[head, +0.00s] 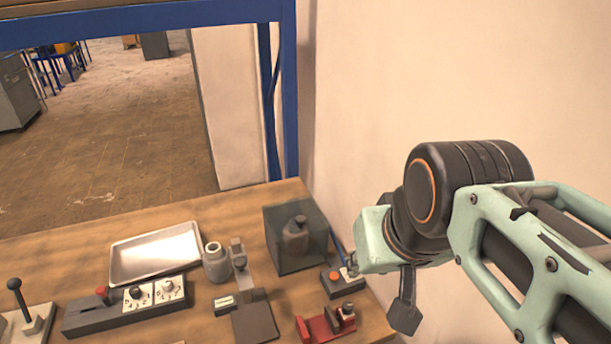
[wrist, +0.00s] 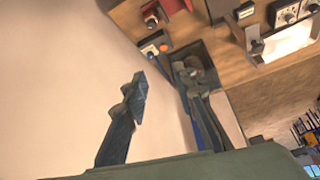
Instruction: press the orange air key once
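The orange air key (head: 334,275) is a round orange button on top of a small dark box (head: 341,287) near the table's right edge. It also shows in the wrist view (wrist: 164,48), beyond my fingertips. My gripper (head: 352,264) is at the right, close to the back right side of this box in the head view. In the wrist view the two fingers of my gripper (wrist: 161,77) stand apart with nothing between them. I cannot tell the exact gap between the fingertips and the key.
A dark see-through case (head: 283,258) with a grey vessel inside stands just behind the key box. A red fixture (head: 318,328) lies in front. A metal tray (head: 155,255), a control panel (head: 95,317) and a lever (head: 17,295) are further left. A wall rises at the right.

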